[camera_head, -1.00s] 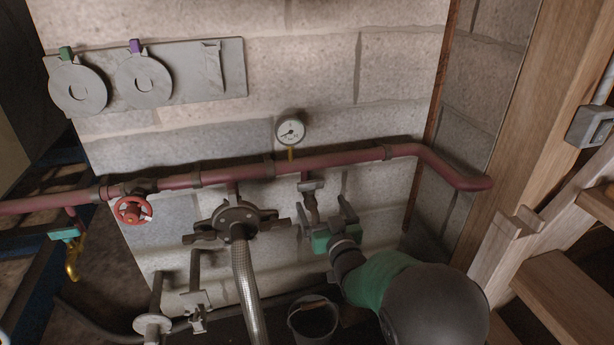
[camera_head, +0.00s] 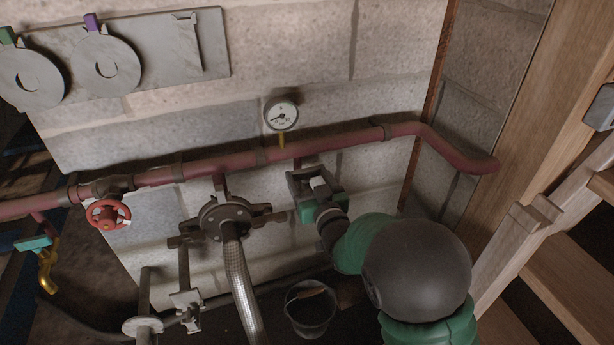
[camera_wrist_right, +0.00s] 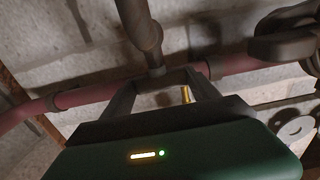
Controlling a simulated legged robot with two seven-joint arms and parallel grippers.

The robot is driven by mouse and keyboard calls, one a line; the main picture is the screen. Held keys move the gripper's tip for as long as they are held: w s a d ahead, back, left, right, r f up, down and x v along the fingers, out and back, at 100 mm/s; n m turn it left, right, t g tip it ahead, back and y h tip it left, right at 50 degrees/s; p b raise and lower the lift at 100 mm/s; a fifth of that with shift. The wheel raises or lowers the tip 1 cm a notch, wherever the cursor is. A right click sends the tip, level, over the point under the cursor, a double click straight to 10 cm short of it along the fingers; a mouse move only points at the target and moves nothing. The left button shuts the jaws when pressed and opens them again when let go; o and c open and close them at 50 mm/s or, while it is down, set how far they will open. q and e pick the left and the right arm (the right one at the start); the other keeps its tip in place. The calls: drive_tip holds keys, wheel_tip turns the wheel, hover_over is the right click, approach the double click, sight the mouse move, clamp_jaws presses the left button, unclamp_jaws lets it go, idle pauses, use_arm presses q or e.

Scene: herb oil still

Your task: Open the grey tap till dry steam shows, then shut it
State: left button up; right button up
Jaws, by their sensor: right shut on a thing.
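The grey tap hangs on a short stub below the red pipe (camera_head: 225,162). In the head view my right gripper (camera_head: 308,181) is up at the tap and hides most of it. In the right wrist view the tap's dark grey body (camera_wrist_right: 143,30) comes down from the top, and its lower end lies between the two fingers of my right gripper (camera_wrist_right: 160,78). The fingers are shut on the tap; its handle angle is hard to tell. No steam shows. My left gripper is not in view.
A dark bucket (camera_head: 311,312) stands on the floor below the tap. A round gauge (camera_head: 281,114) sits above the pipe. A flanged fitting with a braided hose (camera_head: 236,270) is close left; a red handwheel (camera_head: 107,213) is farther left. Wooden steps (camera_head: 560,260) stand at right.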

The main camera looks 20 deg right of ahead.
drive_tip(key=c, duration=0.6)
drive_tip(key=shift+c, duration=0.2)
drive_tip(key=shift+d+n+y, duration=0.1)
drive_tip(key=shift+n+y, duration=0.2)
drive_tip(key=shift+y, duration=0.2)
drive_tip(key=n+y, duration=0.1)
drive_tip(key=y, duration=0.1)
drive_tip(key=shift+d+n+g+y+p, duration=0.2)
drive_tip(key=shift+n+g+y+p, duration=0.1)
drive_tip(key=shift+n+y, duration=0.1)
drive_tip(key=n+g+y+p, duration=0.1)
drive_tip(key=y, duration=0.1)
drive_tip(key=n+g+y+p, duration=0.1)
drive_tip(key=n+y, duration=0.1)
drive_tip(key=n+y+p, duration=0.1)
drive_tip(key=y+p, duration=0.1)
drive_tip(key=shift+w+d+r+g, duration=0.2)
drive_tip(key=shift+d+g, duration=0.1)
drive_tip(key=shift+g, duration=0.1)
drive_tip(key=shift+w+d+f+n+g+y+p, duration=0.1)
drive_tip(key=shift+n+g+y+p, duration=0.65)
drive_tip(key=shift+n+g+y, duration=0.3)
drive_tip(key=shift+w+f+n+g+y+p, duration=0.1)
drive_tip(key=shift+n+g+y+p, duration=0.65)
drive_tip(key=shift+n+g+y, duration=0.25)
drive_tip(key=shift+g+y, duration=0.25)
